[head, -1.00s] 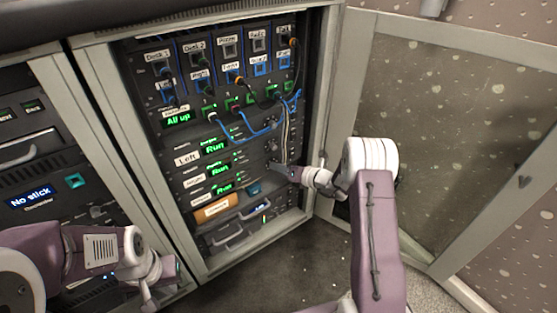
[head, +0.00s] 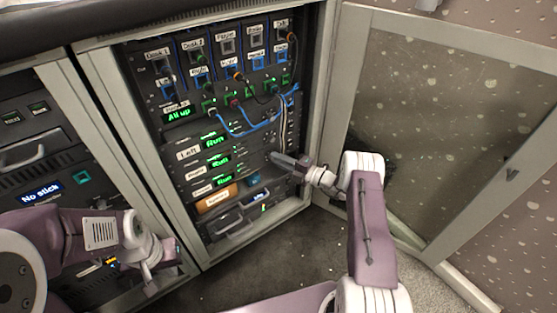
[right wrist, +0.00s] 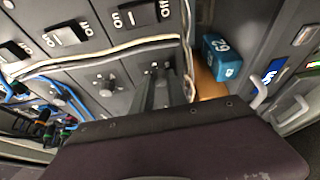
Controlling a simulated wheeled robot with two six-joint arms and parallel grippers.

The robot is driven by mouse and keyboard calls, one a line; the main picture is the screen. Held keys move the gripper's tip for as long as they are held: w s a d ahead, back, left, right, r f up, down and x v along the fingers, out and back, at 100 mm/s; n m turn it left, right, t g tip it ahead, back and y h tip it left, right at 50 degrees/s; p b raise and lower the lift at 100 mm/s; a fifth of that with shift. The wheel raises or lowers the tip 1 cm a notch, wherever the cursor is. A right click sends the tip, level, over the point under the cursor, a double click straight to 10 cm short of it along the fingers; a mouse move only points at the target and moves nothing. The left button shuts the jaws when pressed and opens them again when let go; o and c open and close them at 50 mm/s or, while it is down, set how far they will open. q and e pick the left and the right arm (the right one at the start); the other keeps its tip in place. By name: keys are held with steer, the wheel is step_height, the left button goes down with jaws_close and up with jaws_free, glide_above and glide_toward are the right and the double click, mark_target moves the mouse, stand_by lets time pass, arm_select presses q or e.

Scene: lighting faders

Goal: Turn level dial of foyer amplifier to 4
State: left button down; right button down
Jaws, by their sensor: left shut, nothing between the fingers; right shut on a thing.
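Three stacked amplifiers with green "Run" displays sit in the rack; the top one is labelled "Left", the other labels are too small to read. The lowest amplifier (head: 224,180) is level with my right gripper (head: 274,156). In the right wrist view, the right gripper (right wrist: 158,84) is shut on the dark level dial (right wrist: 153,69) of the amplifier nearest the orange drawer. The fingers hide most of this dial and its scale. Two similar dials, one of them a neighbouring dial (right wrist: 105,84), are free. My left gripper (head: 150,278) is shut and empty, low at left.
Blue patch cables (head: 262,126) and pale cables (right wrist: 110,47) hang beside the dials. On/off switches (right wrist: 68,35) lie close by. A blue tag (right wrist: 222,57) marked 62 is right of the fingers. The open cabinet door (head: 440,130) stands to the right.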

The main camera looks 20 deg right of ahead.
steer(key=shift+f+m+t+y+b, duration=0.1)
steer(key=shift+m+t+y+b, duration=0.15)
steer(key=shift+m, duration=0.6)
steer(key=shift+f+m+t+y+b, duration=0.15)
steer(key=shift+m+t, duration=0.2)
steer(key=shift+m, duration=0.5)
steer(key=c, duration=1.3)
jaws_free()
steer(key=p+v, duration=0.3)
steer(key=v, duration=0.6)
steer(key=shift+p, duration=0.35)
